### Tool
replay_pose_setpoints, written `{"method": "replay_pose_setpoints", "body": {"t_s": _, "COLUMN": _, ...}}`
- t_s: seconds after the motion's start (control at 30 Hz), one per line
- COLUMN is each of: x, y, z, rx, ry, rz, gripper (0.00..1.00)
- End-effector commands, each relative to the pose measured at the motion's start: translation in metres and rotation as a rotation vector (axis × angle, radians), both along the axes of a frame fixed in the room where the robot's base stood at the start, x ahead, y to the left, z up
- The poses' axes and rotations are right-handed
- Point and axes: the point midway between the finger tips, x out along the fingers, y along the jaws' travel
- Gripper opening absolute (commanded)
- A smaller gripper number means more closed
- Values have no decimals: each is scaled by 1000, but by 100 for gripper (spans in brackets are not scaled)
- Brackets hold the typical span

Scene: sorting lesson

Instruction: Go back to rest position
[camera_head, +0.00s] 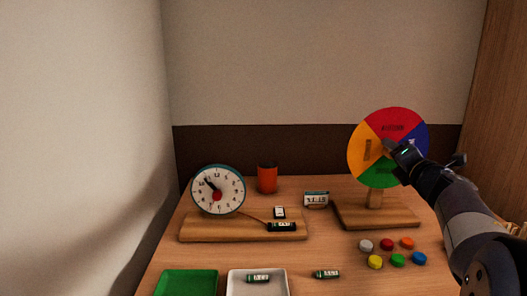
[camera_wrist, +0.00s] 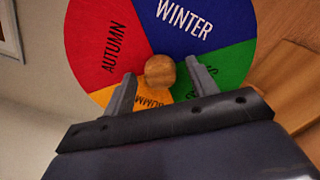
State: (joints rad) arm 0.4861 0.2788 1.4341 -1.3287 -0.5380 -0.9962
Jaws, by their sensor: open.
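The round season wheel (camera_head: 387,130) stands upright on a wooden stand at the right of the table, with red, blue, green and yellow-orange sectors. In the wrist view the wheel (camera_wrist: 205,20) fills the upper part, with AUTUMN, WINTER and a partly hidden SUMMER readable. A round wooden knob (camera_wrist: 160,69) is at its middle. My gripper (camera_head: 393,149) is in front of the wheel. In the wrist view my open gripper (camera_wrist: 160,80) has one finger on each side of the knob; I cannot tell whether they touch it.
A clock (camera_head: 230,190) on a wooden base, an orange cup (camera_head: 267,178) and a small display (camera_head: 316,198) stand left. A green tray (camera_head: 187,283), white tray (camera_head: 237,290) and battery (camera_head: 327,274) are in front.

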Motion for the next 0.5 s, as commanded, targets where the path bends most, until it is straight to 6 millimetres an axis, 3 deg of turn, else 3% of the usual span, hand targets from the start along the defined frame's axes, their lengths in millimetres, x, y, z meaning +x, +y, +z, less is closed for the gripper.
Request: {"method": "replay_pose_setpoints", "body": {"t_s": 0.5, "x": 0, "y": -1, "z": 2, "rx": 631, "ry": 23, "rz": -1, "gripper": 55}}
